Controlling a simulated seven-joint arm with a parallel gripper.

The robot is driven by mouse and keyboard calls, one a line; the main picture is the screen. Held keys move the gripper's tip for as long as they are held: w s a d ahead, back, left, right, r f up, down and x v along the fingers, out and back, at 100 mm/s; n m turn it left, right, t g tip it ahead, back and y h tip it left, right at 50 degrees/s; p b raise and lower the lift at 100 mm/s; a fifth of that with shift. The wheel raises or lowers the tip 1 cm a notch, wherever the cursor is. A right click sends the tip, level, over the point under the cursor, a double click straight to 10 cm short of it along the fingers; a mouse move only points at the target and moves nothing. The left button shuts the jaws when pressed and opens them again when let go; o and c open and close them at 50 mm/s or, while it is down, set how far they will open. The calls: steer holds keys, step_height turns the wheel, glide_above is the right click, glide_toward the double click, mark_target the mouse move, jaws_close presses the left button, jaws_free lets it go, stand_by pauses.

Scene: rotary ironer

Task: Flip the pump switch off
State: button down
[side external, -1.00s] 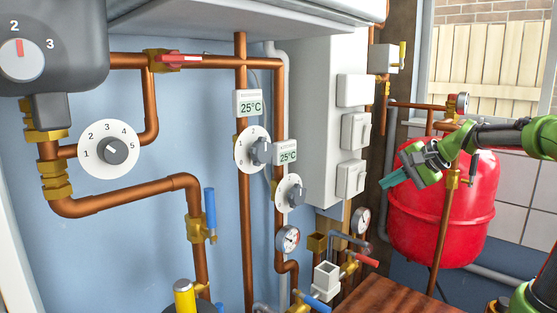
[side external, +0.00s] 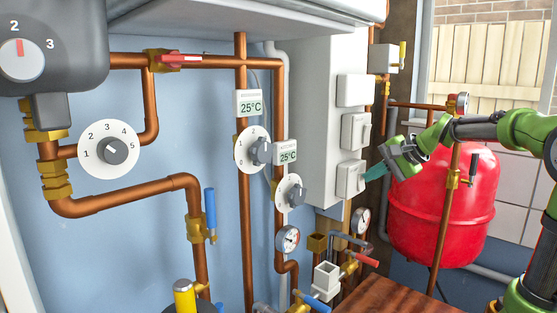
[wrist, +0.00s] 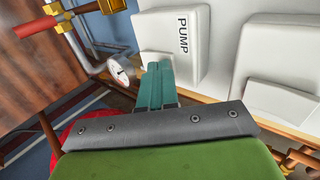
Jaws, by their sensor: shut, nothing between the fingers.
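The pump switch is the lowest white switch (side external: 348,180) on the side of the white cabinet in the side view. In the wrist view its plate (wrist: 192,68) carries the word PUMP, with a raised white rocker beside the lettering. My gripper (side external: 375,172) is close to the switch's right side in the side view. Its teal fingers (wrist: 160,68) are together and empty. In the wrist view the fingertips overlap the edge of the rocker; I cannot tell whether they touch it.
Another white switch (side external: 355,131) sits just above; part of it shows in the wrist view (wrist: 276,98). A pressure gauge (wrist: 121,70) is near the fingertips. A red tank (side external: 445,220) stands behind my gripper, and copper pipes (side external: 443,215) run in front of it.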

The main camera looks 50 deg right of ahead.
steer(key=shift+r, duration=0.15)
steer(key=shift+r, duration=0.65)
steer(key=shift+s, duration=0.15)
steer(key=v, duration=1.3)
steer(key=shift+r, duration=0.15)
